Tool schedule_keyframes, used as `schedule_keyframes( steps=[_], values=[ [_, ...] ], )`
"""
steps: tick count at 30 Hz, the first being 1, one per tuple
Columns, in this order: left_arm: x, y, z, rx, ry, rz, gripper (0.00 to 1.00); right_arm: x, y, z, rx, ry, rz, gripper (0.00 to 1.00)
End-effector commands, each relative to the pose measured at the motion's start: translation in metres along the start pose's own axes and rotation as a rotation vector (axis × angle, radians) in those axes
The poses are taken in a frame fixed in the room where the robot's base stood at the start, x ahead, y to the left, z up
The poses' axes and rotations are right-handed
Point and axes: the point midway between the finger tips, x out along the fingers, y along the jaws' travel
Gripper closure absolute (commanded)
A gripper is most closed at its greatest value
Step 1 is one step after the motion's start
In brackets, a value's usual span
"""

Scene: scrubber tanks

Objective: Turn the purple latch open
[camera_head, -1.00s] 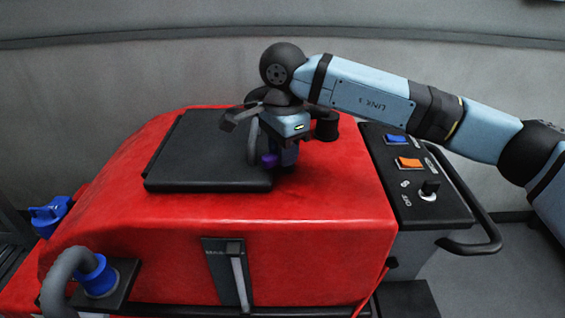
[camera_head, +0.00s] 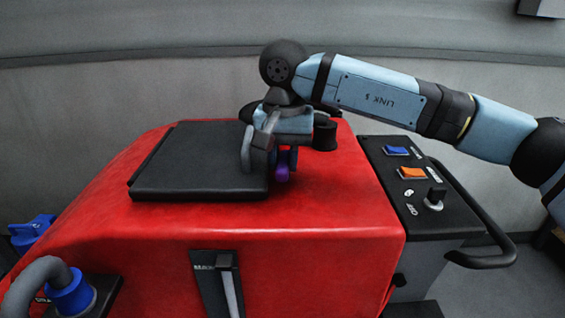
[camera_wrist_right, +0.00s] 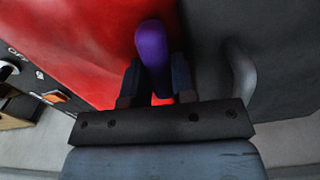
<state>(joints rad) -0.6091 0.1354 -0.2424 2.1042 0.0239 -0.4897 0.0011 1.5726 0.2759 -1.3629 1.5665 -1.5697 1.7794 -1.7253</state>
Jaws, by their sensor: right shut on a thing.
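The purple latch (camera_head: 282,173) is a small rounded handle on top of the red tank (camera_head: 330,215), beside the right edge of the black lid (camera_head: 195,170). My right gripper (camera_head: 285,157) points down over it and is shut on it, hiding part of the latch. In the right wrist view the latch (camera_wrist_right: 152,48) lies between the two fingers of the gripper (camera_wrist_right: 155,80). The lid lies flat and looks closed. My left gripper is not in view.
A grey handle (camera_head: 247,150) stands close left of my gripper. A black knob (camera_head: 325,136) is just right of it. The control panel (camera_head: 420,195) with blue and orange switches is further right. Blue caps and a grey hose (camera_head: 35,280) are at left.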

Motion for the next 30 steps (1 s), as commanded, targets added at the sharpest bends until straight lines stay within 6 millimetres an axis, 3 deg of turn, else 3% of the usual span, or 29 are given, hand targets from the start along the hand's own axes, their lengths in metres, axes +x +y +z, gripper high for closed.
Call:
schedule_keyframes(
  steps=[9, 25, 26, 29, 30],
  values=[
    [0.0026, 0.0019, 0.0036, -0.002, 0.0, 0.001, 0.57, -0.0014, 0.0015, -0.0007, -0.117, 0.002, -0.002, 0.99],
    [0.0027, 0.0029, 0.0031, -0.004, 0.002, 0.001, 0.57, -0.002, 0.0017, -0.0007, -0.142, 0.002, -0.002, 0.99],
    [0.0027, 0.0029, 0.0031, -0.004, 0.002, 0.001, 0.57, -0.002, 0.0017, -0.0007, -0.142, 0.002, -0.002, 0.73],
    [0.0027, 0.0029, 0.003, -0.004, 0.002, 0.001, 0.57, -0.0018, 0.0017, -0.0006, -0.141, 0.002, -0.002, 0.5],
    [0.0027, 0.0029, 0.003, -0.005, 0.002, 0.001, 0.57, -0.0016, 0.0017, -0.0005, -0.141, 0.002, -0.001, 0.5]
  ],
)
